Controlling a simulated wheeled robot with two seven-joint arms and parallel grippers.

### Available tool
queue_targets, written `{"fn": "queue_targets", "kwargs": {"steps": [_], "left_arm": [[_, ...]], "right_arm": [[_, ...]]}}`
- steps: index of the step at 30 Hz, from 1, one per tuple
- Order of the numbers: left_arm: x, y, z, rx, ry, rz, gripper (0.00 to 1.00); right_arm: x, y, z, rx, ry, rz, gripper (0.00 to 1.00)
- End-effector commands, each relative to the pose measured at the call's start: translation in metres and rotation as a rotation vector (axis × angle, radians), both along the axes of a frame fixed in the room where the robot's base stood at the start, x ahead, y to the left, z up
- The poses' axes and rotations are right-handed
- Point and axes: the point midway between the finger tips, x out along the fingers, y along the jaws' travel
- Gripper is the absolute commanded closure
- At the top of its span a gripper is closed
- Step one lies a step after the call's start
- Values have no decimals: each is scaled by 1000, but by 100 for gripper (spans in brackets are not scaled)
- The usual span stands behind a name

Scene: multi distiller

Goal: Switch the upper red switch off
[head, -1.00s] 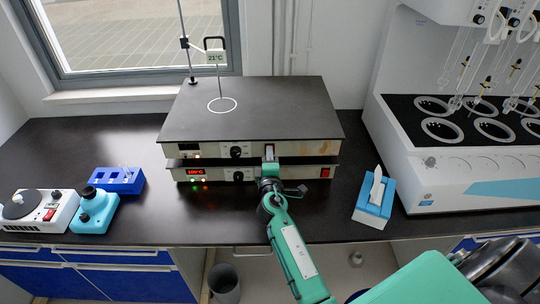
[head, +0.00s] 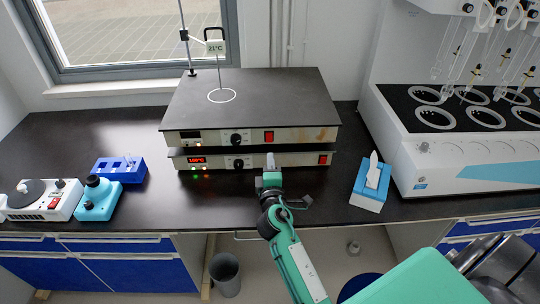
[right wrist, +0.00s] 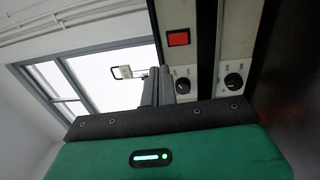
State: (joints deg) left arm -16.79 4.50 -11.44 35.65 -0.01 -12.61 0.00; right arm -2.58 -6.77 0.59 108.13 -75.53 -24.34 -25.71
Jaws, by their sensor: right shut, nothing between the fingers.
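Two flat hot plates are stacked on the dark bench. The upper hot plate (head: 215,103) has a black top and a dark display (head: 190,135). Its upper red switch (head: 268,136) is on the front face, right of a black knob (head: 236,138); the right wrist view shows it too (right wrist: 178,38). The lower hot plate (head: 262,161) shows a lit red display (head: 197,160). My right gripper (head: 270,159) is shut and empty, in front of the lower panel and below the upper switch, apart from that switch. Its fingers also show in the right wrist view (right wrist: 157,86). My left gripper is not in view.
The lower red switch (head: 322,159) is right of my right gripper. A blue tissue box (head: 369,188) and a white distiller (head: 470,171) stand on the right. A blue rack (head: 120,172) and small devices (head: 97,199) are on the left.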

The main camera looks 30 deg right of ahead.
Motion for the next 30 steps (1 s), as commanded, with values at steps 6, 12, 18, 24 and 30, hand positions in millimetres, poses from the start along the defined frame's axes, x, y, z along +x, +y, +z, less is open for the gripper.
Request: {"fn": "queue_targets", "kwargs": {"steps": [6, 12, 18, 24, 30], "left_arm": [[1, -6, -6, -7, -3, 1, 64], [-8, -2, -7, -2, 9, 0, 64], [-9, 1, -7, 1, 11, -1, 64], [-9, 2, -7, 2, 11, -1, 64], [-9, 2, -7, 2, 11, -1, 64]], "right_arm": [[-24, 11, 2, 2, 1, -1, 100], [-28, 13, 4, 1, 0, -1, 100], [-28, 13, 4, 1, 0, -1, 100], [-28, 13, 4, 1, 1, -1, 100], [-44, 2, -7, 108, 13, -32, 100]]}}
